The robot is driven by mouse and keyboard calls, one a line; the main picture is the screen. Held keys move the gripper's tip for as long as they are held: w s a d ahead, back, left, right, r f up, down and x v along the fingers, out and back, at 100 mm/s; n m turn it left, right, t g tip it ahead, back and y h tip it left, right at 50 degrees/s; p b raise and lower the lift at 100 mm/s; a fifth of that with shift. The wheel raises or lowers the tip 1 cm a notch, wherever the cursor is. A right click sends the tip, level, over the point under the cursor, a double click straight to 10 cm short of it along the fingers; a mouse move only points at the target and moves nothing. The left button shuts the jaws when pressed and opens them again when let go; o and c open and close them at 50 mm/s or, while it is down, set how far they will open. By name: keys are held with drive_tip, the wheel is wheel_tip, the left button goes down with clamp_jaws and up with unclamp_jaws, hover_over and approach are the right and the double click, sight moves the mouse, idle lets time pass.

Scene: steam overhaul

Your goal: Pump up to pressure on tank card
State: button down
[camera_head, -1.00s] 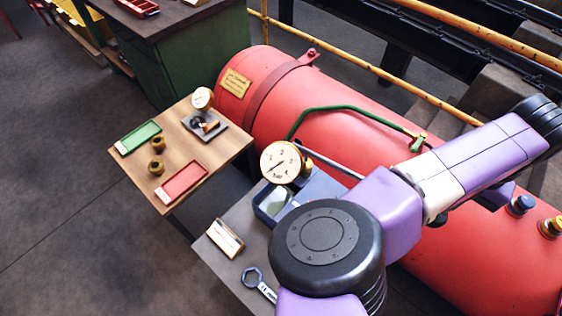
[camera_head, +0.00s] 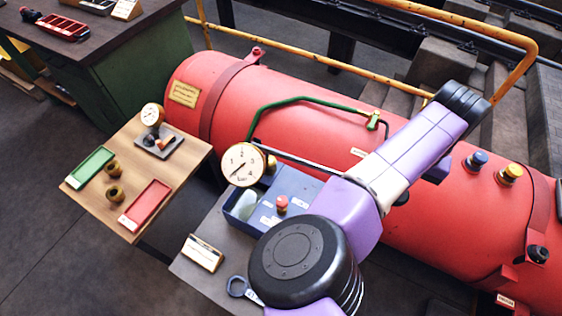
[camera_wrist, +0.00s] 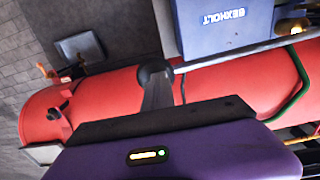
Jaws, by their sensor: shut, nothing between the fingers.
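The red tank (camera_head: 320,115) lies along a yellow rail, with a brass card plate (camera_head: 184,93) on its left end; the writing is too small to read. A blue pump box (camera_head: 290,190) with a round white gauge (camera_head: 243,164) stands on a grey bench in front; I cannot read the needle surely. A grey pump lever (camera_wrist: 240,57) runs from the box to a black knob (camera_wrist: 155,69). My gripper (camera_wrist: 157,85) is shut and empty, its fingertips at the knob in the wrist view; I cannot tell whether they touch. The arm hides it in the head view.
A wooden side table (camera_head: 170,185) holds a green tray (camera_head: 90,167), a red tray (camera_head: 146,204), brass fittings and a small gauge (camera_head: 152,114). A card stand (camera_head: 202,252) and a spanner (camera_head: 240,287) lie on the bench. Blue and yellow caps top the tank, right.

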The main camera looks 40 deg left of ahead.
wheel_tip(320, 180, down, 11)
drive_tip(key=b, duration=0.4)
wheel_tip(320, 180, up, 16)
drive_tip(key=p, duration=1.5)
drive_tip(key=shift+r+p, duration=0.2)
drive_tip(key=shift+p, duration=0.2)
drive_tip(key=shift+f, duration=0.1)
drive_tip(key=shift+f, duration=0.1)
drive_tip(key=shift+f+b, duration=5.1)
drive_tip(key=shift+f, duration=2.8)
wheel_tip(320, 180, up, 12)
drive_tip(key=p, duration=1.1)
drive_tip(key=shift+r+b, duration=0.35)
drive_tip(key=shift+b, duration=0.15)
drive_tip(key=shift+r, duration=1.7)
